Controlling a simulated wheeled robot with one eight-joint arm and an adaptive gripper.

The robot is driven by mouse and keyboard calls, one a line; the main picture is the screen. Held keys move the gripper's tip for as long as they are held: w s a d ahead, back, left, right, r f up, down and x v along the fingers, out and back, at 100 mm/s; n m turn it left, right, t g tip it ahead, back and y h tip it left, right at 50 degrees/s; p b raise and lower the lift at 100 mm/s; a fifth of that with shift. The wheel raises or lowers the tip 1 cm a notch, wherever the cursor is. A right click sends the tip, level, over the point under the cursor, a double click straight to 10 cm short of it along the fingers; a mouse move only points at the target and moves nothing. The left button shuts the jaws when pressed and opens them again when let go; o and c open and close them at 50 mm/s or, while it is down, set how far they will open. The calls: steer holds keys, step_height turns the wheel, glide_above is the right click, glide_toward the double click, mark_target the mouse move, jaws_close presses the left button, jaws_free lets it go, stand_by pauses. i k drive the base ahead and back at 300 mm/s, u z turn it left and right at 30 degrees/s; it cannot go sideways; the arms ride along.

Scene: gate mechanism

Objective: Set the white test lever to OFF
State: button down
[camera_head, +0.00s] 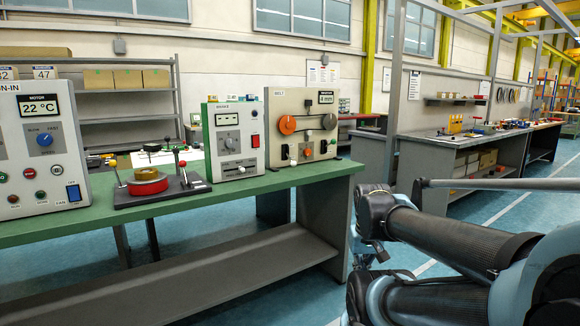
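A black-based mechanism (160,190) stands on the green workbench, with a red round part (148,183) and upright levers. I cannot pick out a white lever or read an OFF mark at this size. To the right are a white panel with a green side and dials (228,142) and a beige panel with orange and grey wheels (303,127). Small light and dark controls show low on the beige panel. My arm is folded at the lower right, apart from the bench; my gripper is not clearly visible.
A motor panel (41,145) with a blue knob and buttons stands at the far left. The green bench (260,184) has a clear front strip and a lower shelf (210,275). Another workbench (470,150) stands at the right beyond open blue floor.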

mark_target(292, 164)
steer(key=i, duration=1)
